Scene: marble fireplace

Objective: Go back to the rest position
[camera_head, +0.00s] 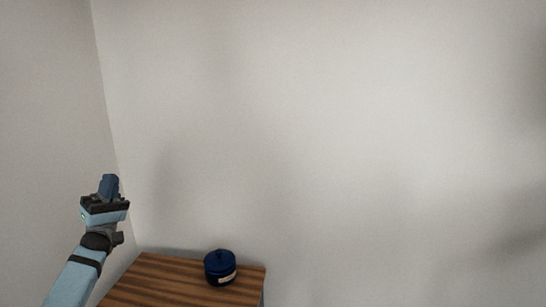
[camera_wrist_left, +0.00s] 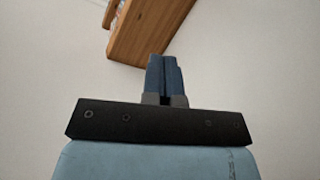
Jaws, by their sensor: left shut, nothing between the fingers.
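My left gripper (camera_head: 109,183) is raised at the left of the head view, with its fingers pointing up. It is above the wooden furniture top and in front of the pale wall. In the left wrist view its two blue fingers (camera_wrist_left: 164,75) are together, with nothing between them. My right gripper is in neither view.
A wooden striped top (camera_head: 165,280) stands at the bottom left of the head view, near the wall corner. In the left wrist view a wooden piece (camera_wrist_left: 150,28) shows at the top. Bare walls fill the rest.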

